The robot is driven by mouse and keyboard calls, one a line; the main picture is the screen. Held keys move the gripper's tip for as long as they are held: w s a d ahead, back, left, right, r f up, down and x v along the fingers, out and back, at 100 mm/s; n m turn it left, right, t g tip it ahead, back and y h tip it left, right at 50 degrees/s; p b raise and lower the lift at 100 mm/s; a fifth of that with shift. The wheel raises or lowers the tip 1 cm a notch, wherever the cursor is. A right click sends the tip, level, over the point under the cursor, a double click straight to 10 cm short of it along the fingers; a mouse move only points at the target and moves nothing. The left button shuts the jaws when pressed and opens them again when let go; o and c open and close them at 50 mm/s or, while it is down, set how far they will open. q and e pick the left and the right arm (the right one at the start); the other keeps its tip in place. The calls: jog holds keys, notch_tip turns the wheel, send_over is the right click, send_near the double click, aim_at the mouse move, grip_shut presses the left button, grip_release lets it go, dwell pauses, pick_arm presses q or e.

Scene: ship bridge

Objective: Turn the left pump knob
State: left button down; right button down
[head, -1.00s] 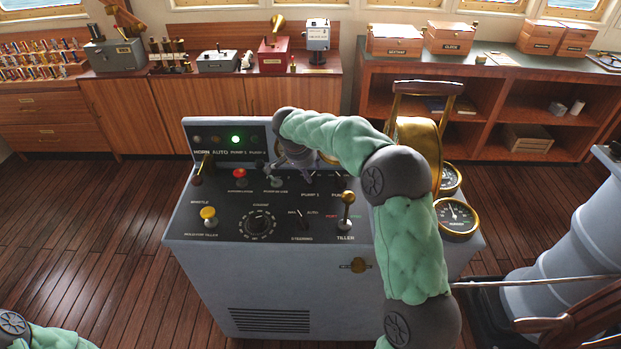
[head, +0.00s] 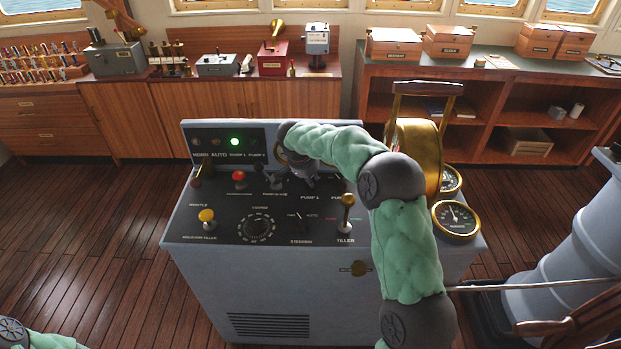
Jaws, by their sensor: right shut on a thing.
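The grey control console (head: 300,290) stands in the middle of the head view. The left pump knob sits just above the PUMP 1 label on its sloped panel; my gripper covers it. My right gripper (head: 308,181) points down at that spot and is closed on the knob, though its fingertips are small and partly hidden by my arm. A second pump switch (head: 338,180) stands to its right, partly behind my arm. A green lamp (head: 235,141) is lit above the PUMP 1 label on the upright panel. My left gripper is out of view.
A yellow whistle knob (head: 207,215), a red button (head: 239,176), a round dial (head: 257,226) and a brass tiller lever (head: 346,207) stand on the same panel. A brass telegraph (head: 428,150) and gauges (head: 455,218) are at its right. Wooden floor surrounds the console.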

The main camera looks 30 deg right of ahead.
jog(key=shift+n, duration=0.3)
jog(key=shift+d+n+t+y, duration=0.1)
jog(key=shift+n+t+y, duration=0.3)
jog(key=shift+n, duration=0.6)
jog(key=n+p, duration=0.2)
jog(key=shift+s+d+r+n+t+y, duration=0.1)
jog(key=shift+n+t+y, duration=0.2)
jog(key=shift+n+y, duration=0.1)
jog(key=n+y+p, duration=0.1)
jog(key=n+p, duration=0.3)
jog(key=shift+d+t, duration=0.1)
jog(key=shift+t, duration=0.2)
jog(key=shift+n+y+p, duration=0.7)
jog(key=shift+n+p, duration=0.6)
jog(key=c, duration=1.1)
grip_release()
